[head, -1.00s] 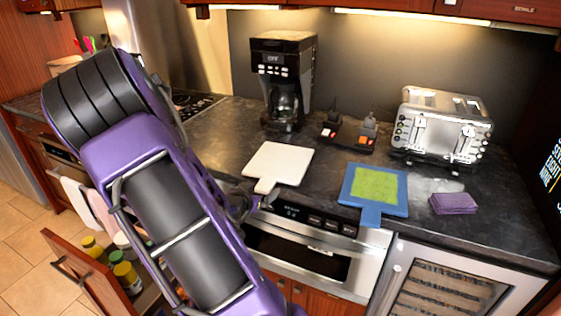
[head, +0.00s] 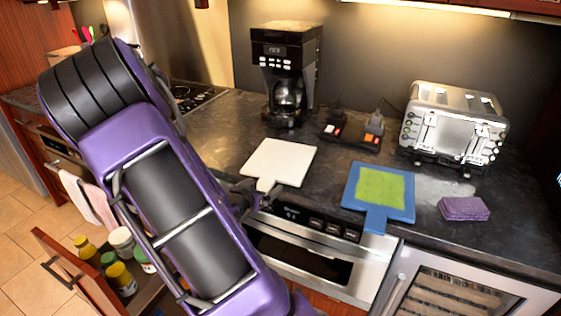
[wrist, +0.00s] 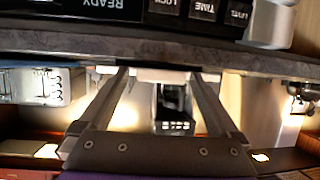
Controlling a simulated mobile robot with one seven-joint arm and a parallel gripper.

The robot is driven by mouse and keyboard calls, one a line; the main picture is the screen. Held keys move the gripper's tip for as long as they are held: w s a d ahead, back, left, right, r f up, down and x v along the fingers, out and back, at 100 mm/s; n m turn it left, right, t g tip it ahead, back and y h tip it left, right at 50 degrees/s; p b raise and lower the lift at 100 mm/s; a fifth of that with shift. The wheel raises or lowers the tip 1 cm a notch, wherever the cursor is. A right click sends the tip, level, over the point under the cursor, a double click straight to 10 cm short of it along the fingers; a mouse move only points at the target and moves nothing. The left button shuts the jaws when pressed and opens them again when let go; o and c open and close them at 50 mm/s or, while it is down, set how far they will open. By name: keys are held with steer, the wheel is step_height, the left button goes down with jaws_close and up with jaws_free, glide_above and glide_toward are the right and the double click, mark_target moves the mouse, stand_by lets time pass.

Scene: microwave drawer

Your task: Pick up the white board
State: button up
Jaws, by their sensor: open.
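The white board (head: 280,162) lies flat on the dark counter, left of the blue board. Its short handle (head: 266,185) points to the counter's front edge. My gripper (head: 256,194) is at that front edge, close by the handle, partly hidden behind my purple arm. In the wrist view, which looks upside down, my gripper (wrist: 160,74) is open, its two fingers apart. The white board (wrist: 160,76) shows there as a thin white strip between the fingertips. I cannot tell whether the fingers touch it.
A blue board with a green centre (head: 380,187) lies to the right, beside a purple sponge (head: 463,208). A coffee maker (head: 287,70) and toaster (head: 453,125) stand behind. A microwave drawer (head: 310,255) is below the counter edge. An open drawer (head: 75,275) with jars is at lower left.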

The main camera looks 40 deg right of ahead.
jaws_close()
stand_by(0.3)
steer(key=shift+r, duration=0.1)
